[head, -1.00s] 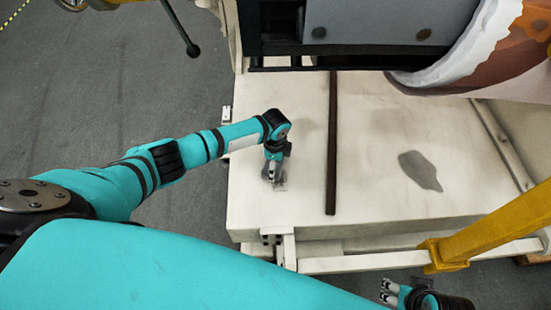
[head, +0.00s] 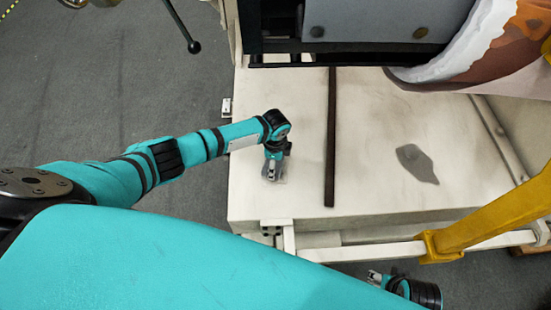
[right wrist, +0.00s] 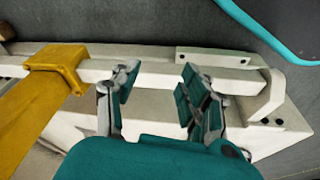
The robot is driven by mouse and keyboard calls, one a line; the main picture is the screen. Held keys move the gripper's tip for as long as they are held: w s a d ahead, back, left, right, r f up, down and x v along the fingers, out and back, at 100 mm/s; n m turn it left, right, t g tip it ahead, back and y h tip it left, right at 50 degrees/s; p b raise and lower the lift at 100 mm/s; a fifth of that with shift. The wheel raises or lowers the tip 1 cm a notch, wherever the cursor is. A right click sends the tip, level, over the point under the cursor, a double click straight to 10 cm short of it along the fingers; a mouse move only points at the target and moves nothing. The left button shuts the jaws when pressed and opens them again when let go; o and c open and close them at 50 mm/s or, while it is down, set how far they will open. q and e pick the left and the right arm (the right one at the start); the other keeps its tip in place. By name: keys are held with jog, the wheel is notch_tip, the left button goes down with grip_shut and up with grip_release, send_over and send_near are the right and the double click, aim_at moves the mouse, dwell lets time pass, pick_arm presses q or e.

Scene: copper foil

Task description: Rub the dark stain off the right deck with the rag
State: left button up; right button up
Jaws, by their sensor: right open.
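The pale right deck (head: 470,180) lies right of a dark bar. A dark grey stain (head: 424,172) lies on it, with a darker patch at its upper left. My left gripper (head: 272,178) points down at the left deck (head: 250,135); its fingers are too small to tell open from shut. A faint grey patch shows around its tips, and I cannot tell whether it is the rag. My right gripper (head: 374,278) is at the bottom of the head view, in front of the deck's rail. In the right wrist view it (right wrist: 158,76) is open and empty.
A dark bar (head: 331,140) divides the decks. A yellow beam (head: 490,215) crosses the front right corner and also shows in the right wrist view (right wrist: 50,80). A pale rail (head: 370,253) runs along the front. A machine housing (head: 385,20) stands behind.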

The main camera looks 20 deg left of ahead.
aim_at(276, 185)
pick_arm(q)
jog(key=shift+s+d+r+p, duration=0.1)
jog(key=shift+s+d+p, duration=0.3)
jog(key=shift+s+p, duration=0.4)
jog(key=shift+s+d+p, duration=0.25)
jog(key=shift+s+p, duration=0.3)
jog(key=shift+s+d+p, duration=0.25)
jog(key=shift+s+p, duration=0.15)
jog(key=shift+s, duration=0.05)
jog(key=shift+s+d+p, duration=0.2)
jog(key=shift+s+p, duration=0.15)
jog(key=shift+s, duration=0.1)
jog(key=shift+s+d+f+p, duration=0.2)
jog(key=shift+s+p, duration=0.1)
jog(key=shift+s, duration=0.15)
jog(key=shift+s+d+f+p, duration=0.1)
jog(key=shift+s+d+p, duration=0.15)
jog(key=shift+s, duration=0.2)
pick_arm(e)
jog(key=s+f, duration=0.4)
jog(key=f, duration=0.4)
jog(key=s+d+f+g, duration=0.1)
jog(key=s+f, duration=0.3)
jog(key=f, duration=0.4)
pick_arm(q)
jog(key=shift+a, duration=0.1)
pick_arm(e)
jog(key=shift+s, duration=0.1)
